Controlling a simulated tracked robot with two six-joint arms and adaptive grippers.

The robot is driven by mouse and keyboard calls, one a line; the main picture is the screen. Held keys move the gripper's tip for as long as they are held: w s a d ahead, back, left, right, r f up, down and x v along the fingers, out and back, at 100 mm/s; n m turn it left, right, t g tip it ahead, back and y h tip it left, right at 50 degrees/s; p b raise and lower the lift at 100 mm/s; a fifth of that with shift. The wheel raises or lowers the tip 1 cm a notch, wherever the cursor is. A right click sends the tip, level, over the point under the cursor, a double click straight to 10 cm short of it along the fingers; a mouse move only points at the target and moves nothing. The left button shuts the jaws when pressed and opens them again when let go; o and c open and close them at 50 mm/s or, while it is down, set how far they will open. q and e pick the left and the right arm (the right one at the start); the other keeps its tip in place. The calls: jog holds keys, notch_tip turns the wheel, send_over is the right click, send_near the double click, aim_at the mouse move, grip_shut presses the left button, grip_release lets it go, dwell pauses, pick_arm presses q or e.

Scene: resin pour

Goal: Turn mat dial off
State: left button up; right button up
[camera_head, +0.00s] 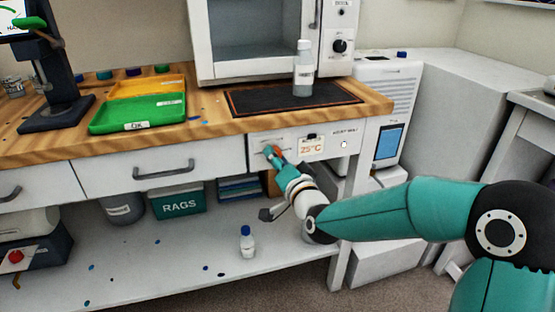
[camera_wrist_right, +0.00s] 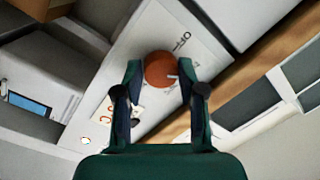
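The mat dial is a round orange-brown knob (camera_wrist_right: 160,70) on the white front panel (camera_head: 343,146) under the right end of the workbench. A short pale mark shows on the knob's right side in the wrist view. My right gripper (camera_head: 272,152) is at the panel's left part. In the wrist view its two fingers (camera_wrist_right: 160,72) stand on either side of the knob, close against it. The panel's display (camera_head: 311,145) reads 25°C. The dark heat mat (camera_head: 340,94) lies on the bench above, with a capped bottle (camera_head: 304,70) on it. My left gripper is out of view.
A white drawer (camera_head: 100,172) with a handle is left of the panel. Below, a shelf (camera_head: 150,262) holds a RAGS bin (camera_head: 178,204) and a small bottle (camera_head: 247,242). A white cabinet oven (camera_head: 215,60) and green tray (camera_head: 115,118) stand on the bench.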

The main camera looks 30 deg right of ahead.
jog(key=c, duration=0.5)
jog(key=shift+c, duration=0.2)
jog(key=shift+n, duration=0.3)
jog(key=shift+r+n+g+h+p, duration=0.1)
jog(key=shift+n+g+h+p, duration=0.15)
jog(key=shift+n, duration=2.4)
jog(key=shift+r+n+g+h+p, duration=0.15)
jog(key=shift+n+g, duration=0.2)
jog(key=shift+n, duration=2.3)
jog(key=shift+f, duration=0.15)
